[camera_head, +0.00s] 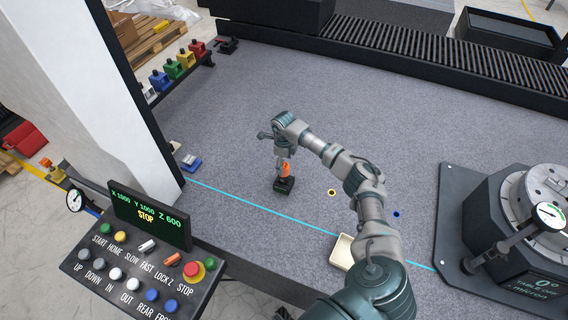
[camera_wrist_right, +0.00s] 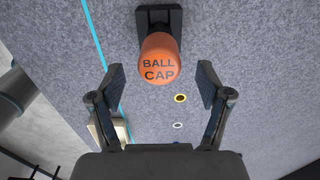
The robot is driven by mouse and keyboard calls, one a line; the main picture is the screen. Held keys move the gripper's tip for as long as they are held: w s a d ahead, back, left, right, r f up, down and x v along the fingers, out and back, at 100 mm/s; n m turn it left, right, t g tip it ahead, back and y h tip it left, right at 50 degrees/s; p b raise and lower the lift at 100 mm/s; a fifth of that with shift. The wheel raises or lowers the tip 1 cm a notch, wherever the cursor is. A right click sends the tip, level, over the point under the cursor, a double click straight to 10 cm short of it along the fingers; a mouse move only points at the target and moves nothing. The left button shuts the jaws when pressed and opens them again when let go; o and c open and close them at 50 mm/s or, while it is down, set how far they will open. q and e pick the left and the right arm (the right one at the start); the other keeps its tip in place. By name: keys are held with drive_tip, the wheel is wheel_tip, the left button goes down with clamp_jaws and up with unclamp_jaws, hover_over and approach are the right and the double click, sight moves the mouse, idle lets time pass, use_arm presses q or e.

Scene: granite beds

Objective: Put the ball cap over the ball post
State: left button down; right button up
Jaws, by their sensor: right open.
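The orange ball cap (camera_head: 285,169) is upright on a small black block (camera_head: 284,186) on the grey granite bed. In the right wrist view, the cap (camera_wrist_right: 159,62) shows its lettering, with part of the black block (camera_wrist_right: 145,17) beyond it. My right gripper (camera_head: 282,146) is above the cap. Its two fingers (camera_wrist_right: 157,78) are spread wide, with the cap between and just ahead of the tips, apart from both. I cannot make out a ball post separate from the black block. My left gripper is out of view.
A cream tray (camera_head: 342,252) sits near the bed's front edge. A yellow ring (camera_head: 332,192) and a blue ring (camera_head: 396,213) lie on the bed. A control panel (camera_head: 150,262) and white column (camera_head: 95,80) stand left, a round table (camera_head: 535,205) right.

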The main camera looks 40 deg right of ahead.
wheel_tip(320, 180, up, 11)
drive_tip(key=shift+r, duration=0.15)
idle(0.6)
